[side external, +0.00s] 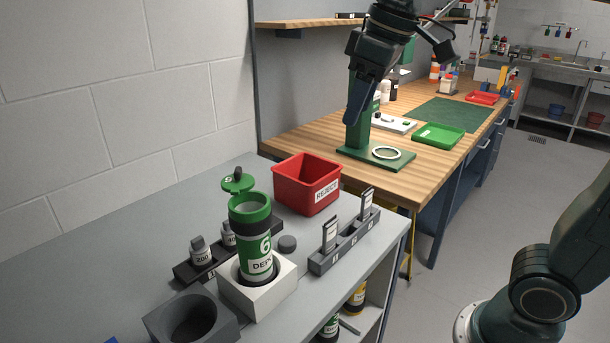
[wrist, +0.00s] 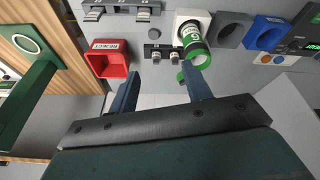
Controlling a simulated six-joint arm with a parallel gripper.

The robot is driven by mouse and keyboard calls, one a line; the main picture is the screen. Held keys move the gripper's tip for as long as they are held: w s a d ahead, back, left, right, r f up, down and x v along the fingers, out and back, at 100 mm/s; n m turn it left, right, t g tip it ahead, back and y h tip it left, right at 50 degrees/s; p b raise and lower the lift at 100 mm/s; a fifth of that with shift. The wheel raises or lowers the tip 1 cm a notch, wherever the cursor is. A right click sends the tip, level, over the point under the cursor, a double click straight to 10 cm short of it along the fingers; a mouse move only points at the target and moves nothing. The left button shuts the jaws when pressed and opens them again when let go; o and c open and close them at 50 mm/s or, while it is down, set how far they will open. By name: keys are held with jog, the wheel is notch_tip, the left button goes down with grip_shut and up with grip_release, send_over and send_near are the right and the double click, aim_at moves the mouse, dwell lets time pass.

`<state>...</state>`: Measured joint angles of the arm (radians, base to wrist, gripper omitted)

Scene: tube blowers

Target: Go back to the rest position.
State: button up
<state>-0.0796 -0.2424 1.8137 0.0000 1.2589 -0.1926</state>
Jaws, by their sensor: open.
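My gripper (side external: 356,112) is raised in the side external view, pointing down, in front of the wooden bench. In the wrist view its two blue fingers stand wide apart with nothing between them (wrist: 160,72), so it is open and empty. The tube also shows in the wrist view (wrist: 193,40).
A red REJECT bin (side external: 307,184) stands behind the tube. A grey rack (side external: 345,240) holds upright tags, and a dark rack (side external: 185,272) holds small weights. An empty grey holder (side external: 192,320) is in front. A green stand (side external: 362,148) and green tray (side external: 438,136) are on the bench.

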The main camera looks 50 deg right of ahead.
jog(key=s+d+f+m+t, duration=0.2)
jog(key=s+f+m, duration=0.1)
jog(key=s+f, duration=0.8)
jog(key=shift+s+d+f, duration=0.25)
jog(key=shift+s+f, duration=0.1)
jog(key=shift+s, duration=0.9)
